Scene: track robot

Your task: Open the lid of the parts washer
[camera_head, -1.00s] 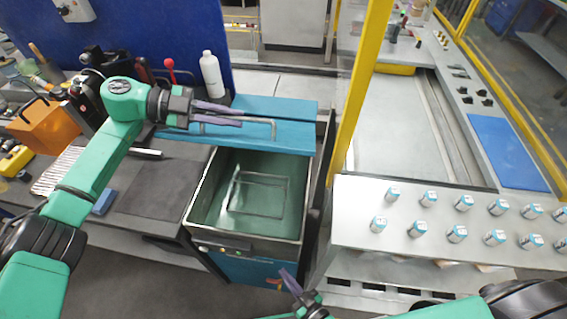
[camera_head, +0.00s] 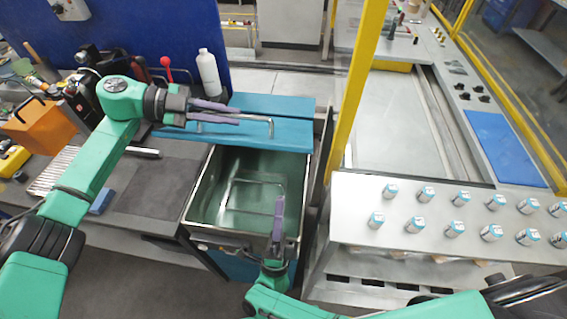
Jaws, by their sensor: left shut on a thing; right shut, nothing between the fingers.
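The parts washer's blue lid (camera_head: 290,138) stands at the back of the tub, and the tub's mouth is uncovered. A silver bar handle (camera_head: 262,119) runs along the lid. My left gripper (camera_head: 233,112) is shut on the handle at its left part. The washer's grey metal tub (camera_head: 205,195) has a green inside with a wire basket frame (camera_head: 232,182) in it. My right gripper (camera_head: 278,205) is shut and empty, its fingers pointing up over the front rim of the tub. It hides part of that rim and of the basket.
A white bottle (camera_head: 208,72) and a red-knobbed lever (camera_head: 166,63) stand behind the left gripper. A dark bench (camera_head: 150,195) lies left of the washer. A yellow post (camera_head: 355,90) and a table with several small cans (camera_head: 415,225) are at the right.

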